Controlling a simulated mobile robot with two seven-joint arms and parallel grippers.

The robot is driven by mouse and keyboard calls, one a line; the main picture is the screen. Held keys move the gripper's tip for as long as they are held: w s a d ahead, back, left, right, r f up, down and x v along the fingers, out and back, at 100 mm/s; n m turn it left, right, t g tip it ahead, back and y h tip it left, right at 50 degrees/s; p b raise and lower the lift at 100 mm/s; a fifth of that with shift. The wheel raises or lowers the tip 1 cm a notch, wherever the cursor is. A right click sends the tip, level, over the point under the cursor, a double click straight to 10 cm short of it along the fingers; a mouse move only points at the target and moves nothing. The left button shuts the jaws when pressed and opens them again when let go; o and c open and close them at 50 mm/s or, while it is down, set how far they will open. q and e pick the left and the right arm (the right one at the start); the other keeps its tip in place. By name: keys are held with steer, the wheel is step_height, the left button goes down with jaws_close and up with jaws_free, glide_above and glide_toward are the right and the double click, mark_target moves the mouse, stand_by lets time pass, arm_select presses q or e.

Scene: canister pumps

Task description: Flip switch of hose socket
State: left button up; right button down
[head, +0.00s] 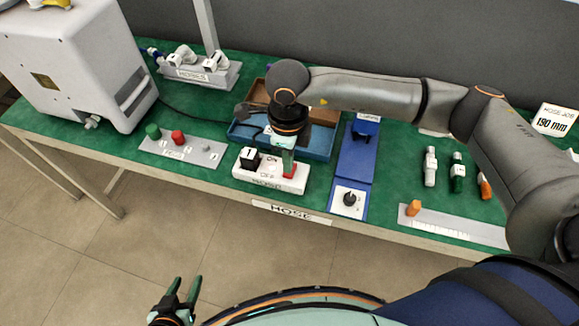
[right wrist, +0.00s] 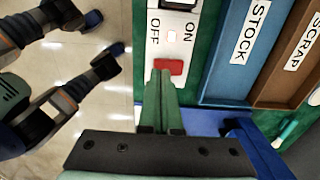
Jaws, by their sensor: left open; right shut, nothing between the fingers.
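The hose socket (head: 262,181) is a white strip at the table's front edge, with a black plug (head: 249,159) in its left part. Its red switch (head: 290,171) is at the right end, partly behind my right gripper. In the right wrist view, the red switch (right wrist: 170,67) lies beside the ON and OFF print, with a small light (right wrist: 171,34) above it. My right gripper (head: 287,163) is shut and empty. Its fingertips (right wrist: 162,75) are right at the switch; I cannot tell whether they touch. My left gripper (head: 184,289) is open and empty, low in front of the table.
A blue STOCK tray (right wrist: 239,60) and a brown SCRAP tray (right wrist: 297,75) lie behind the socket. A blue device with a black knob (head: 349,199) stands to the right. A grey plate with coloured caps (head: 181,150) lies left. A white machine (head: 75,65) stands far left.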

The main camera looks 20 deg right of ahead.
steer(key=shift+f+b, duration=1)
steer(key=shift+f, duration=0.05)
stand_by(0.9)
steer(key=shift+r, duration=0.1)
steer(key=shift+r+p, duration=2.05)
steer(key=shift+r, duration=1.4)
